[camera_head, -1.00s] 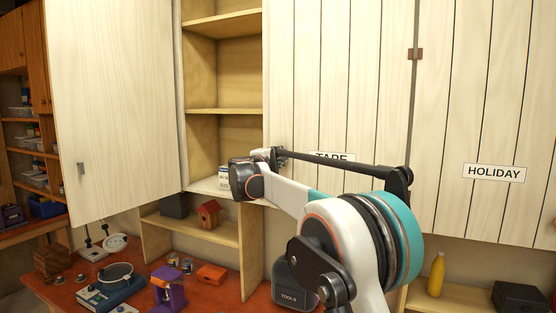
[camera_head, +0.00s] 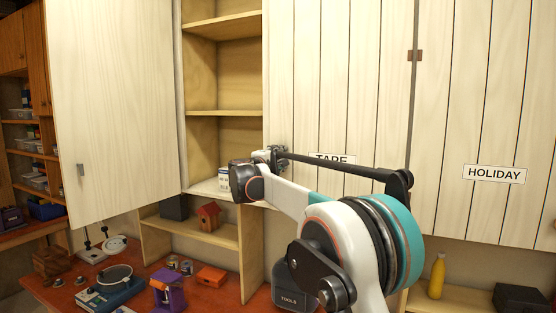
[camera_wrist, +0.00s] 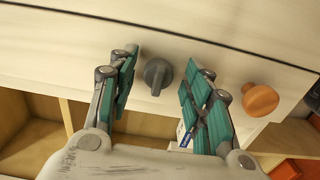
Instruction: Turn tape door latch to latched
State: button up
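The tape door (camera_head: 330,90) is a cream panelled door with a TAPE label (camera_head: 332,159), partly covered by my arm in the head view. In the wrist view a round dark grey latch knob (camera_wrist: 157,76) with a raised grip bar sits on the pale door face (camera_wrist: 200,50). My gripper (camera_wrist: 160,82) is open, with one teal-padded finger on each side of the latch and a gap on both sides. In the head view my gripper is mostly hidden behind my wrist, and the latch does not show.
An orange-brown round knob (camera_wrist: 260,99) is on the door right of my gripper. A neighbouring door bears a HOLIDAY label (camera_head: 494,174). A plain cabinet door (camera_head: 115,110) stands open at left, beside open shelves (camera_head: 225,112). A cluttered red workbench (camera_head: 215,290) lies below.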

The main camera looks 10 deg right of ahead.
jog(key=shift+a, duration=0.1)
jog(key=v, duration=1.2)
